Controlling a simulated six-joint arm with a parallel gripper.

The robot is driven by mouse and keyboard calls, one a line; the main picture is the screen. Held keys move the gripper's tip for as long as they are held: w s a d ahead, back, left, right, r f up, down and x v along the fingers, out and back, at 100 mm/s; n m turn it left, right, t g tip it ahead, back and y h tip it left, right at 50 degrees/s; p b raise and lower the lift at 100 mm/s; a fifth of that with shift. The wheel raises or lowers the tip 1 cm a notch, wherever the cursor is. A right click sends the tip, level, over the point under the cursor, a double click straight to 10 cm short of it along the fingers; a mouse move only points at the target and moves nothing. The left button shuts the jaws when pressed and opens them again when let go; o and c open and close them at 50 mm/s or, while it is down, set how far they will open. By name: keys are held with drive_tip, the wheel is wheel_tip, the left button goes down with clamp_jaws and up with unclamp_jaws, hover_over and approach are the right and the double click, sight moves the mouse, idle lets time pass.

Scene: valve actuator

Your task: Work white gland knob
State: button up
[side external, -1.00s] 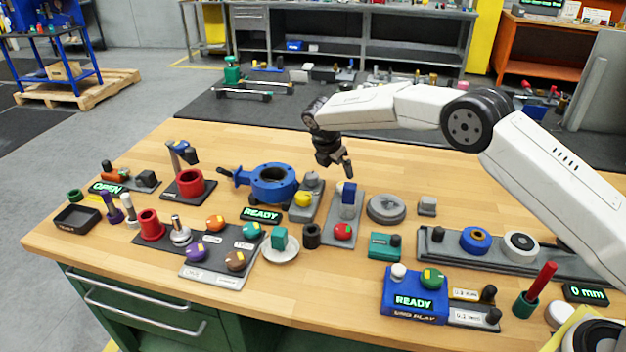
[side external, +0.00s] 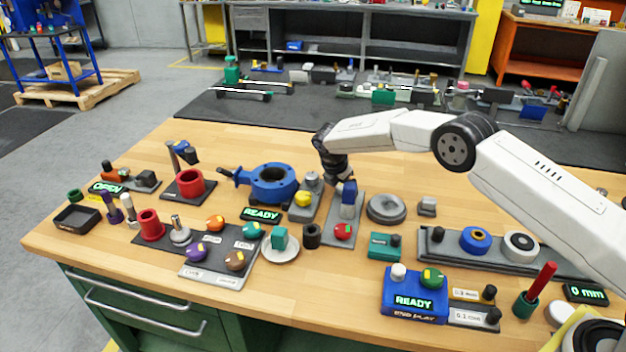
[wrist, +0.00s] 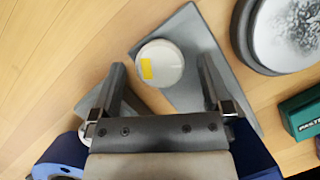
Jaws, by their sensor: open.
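The white gland knob (wrist: 172,60) is a round cap with a yellow mark on its left side, on a grey plate (wrist: 196,40) in the wrist view. My gripper (wrist: 162,66) is open, with one finger left and one right of the knob and a gap on each side. I cannot tell how far above the knob the fingertips are. In the side view my gripper (side external: 337,168) is low behind a blue block (side external: 349,197). The block and gripper hide the knob there.
A blue flanged valve body (side external: 272,188) is left of the plate, with a yellow knob (side external: 303,199) between. A grey disc (side external: 386,209) and a green box (side external: 384,246) stand right. A red knob (side external: 343,231) sits at the plate's near end. Bare wood lies behind.

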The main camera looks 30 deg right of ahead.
drive_tip(key=c, duration=1.3)
drive_tip(key=shift+m, duration=0.3)
drive_tip(key=shift+w+m+g, duration=0.2)
drive_tip(key=shift+m+g, duration=0.5)
drive_tip(key=shift+m, duration=1)
drive_tip(key=shift+r+m, duration=0.1)
drive_tip(key=shift+m, duration=0.2)
drive_tip(key=o, duration=1.3)
